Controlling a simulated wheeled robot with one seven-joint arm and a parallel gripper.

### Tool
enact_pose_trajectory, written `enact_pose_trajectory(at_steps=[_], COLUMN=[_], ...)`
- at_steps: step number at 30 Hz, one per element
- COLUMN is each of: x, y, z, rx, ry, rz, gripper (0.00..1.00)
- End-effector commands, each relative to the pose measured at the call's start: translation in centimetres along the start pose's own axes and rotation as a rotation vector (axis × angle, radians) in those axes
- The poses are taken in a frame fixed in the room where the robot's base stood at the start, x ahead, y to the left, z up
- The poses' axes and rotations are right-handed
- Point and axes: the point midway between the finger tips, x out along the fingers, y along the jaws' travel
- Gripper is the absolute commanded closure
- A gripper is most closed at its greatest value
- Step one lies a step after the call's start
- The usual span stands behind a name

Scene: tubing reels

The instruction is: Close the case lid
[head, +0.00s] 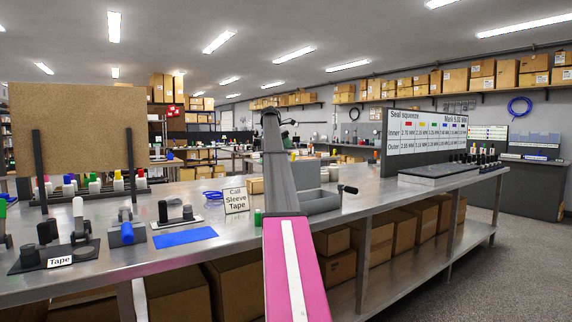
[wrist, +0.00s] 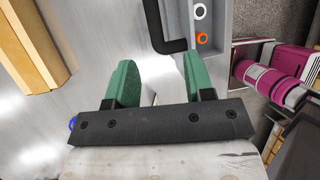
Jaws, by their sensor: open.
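The case (head: 322,203) is a grey open box on the steel bench, just right of my arm in the head view. A grey panel stands up behind it, apparently its raised lid (head: 309,175). A black handle (head: 348,189) sticks out at its right. In the wrist view, the grey case (wrist: 214,60) is at the top right, with a white ring and an orange ring in it. A bent black bar (wrist: 153,25) runs beside it. My gripper (wrist: 156,75) is open, its green fingers apart with nothing between them. In the head view my arm hides it.
A sign (head: 236,200) and blue tubing (head: 213,196) are farther left.

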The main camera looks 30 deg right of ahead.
Motion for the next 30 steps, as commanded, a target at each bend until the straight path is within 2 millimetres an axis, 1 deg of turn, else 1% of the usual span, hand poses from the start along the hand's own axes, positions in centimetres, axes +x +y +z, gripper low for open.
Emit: enact_pose_trajectory(at_steps=[5, 8, 11, 14, 24, 27, 30], x=[0.3, 0.9, 1.9, 3.3, 9.1, 10.3, 10.8], y=[-0.1, -0.1, -0.1, -0.1, -0.1, -0.1, 0.0], z=[0.0, 0.0, 0.0, 0.0, -0.1, 0.0, 0.0], rx=[0.0, 0.0, 0.001, 0.001, 0.001, 0.001, 0.001], ry=[0.0, 0.0, 0.0, 0.001, 0.001, 0.0, 0.0], rz=[0.0, -0.001, 0.0, 0.0, -0.001, 0.0, 0.0], gripper=[0.52, 0.52, 0.52, 0.52, 0.52, 0.52, 0.52])
